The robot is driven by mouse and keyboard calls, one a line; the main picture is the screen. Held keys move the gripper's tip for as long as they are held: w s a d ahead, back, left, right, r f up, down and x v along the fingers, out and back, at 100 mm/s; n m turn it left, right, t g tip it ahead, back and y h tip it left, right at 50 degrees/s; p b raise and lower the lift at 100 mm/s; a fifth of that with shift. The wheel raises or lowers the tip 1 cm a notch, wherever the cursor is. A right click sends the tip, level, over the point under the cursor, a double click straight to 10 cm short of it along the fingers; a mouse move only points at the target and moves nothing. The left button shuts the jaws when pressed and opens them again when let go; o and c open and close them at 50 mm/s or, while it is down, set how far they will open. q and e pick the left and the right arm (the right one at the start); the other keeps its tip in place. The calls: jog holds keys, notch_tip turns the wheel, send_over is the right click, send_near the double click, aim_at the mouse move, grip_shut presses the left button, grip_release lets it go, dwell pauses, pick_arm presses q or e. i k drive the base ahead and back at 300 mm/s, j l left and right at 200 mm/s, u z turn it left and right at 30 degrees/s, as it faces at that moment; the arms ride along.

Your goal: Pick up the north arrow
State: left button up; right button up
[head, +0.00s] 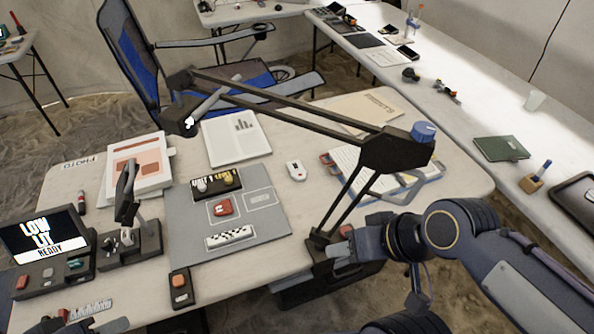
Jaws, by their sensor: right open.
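I cannot make out for certain which piece is the north arrow. A grey mat (179,212) lies on the near table. On it are a black-and-white checkered bar (230,237), a red block (222,207) and a dark label board (205,196) with small pale and yellow pieces. My right gripper (343,242) is open at the right table edge, close to the lamp's base and right of the mat. Its fingertips are partly hard to see.
A black lamp arm (290,103) with a blue knob (423,131) spans the table. A screen (45,237) and a dark tool stand (130,247) are at the left. A small box with an orange button (180,287) sits at the front edge. A blue chair (133,45) stands behind.

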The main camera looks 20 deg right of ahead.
aim_at(298, 173)
jog(key=l, duration=0.65)
jog(key=k+l, duration=0.15)
jog(key=l, duration=0.45)
jog(key=l+u, duration=0.9)
jog(key=k+l+u, duration=0.1)
jog(key=l+u, duration=0.95)
jog(key=u, duration=0.15)
jog(key=l+u, duration=0.35)
jog(key=k+j, duration=0.05)
jog(key=j, duration=0.05)
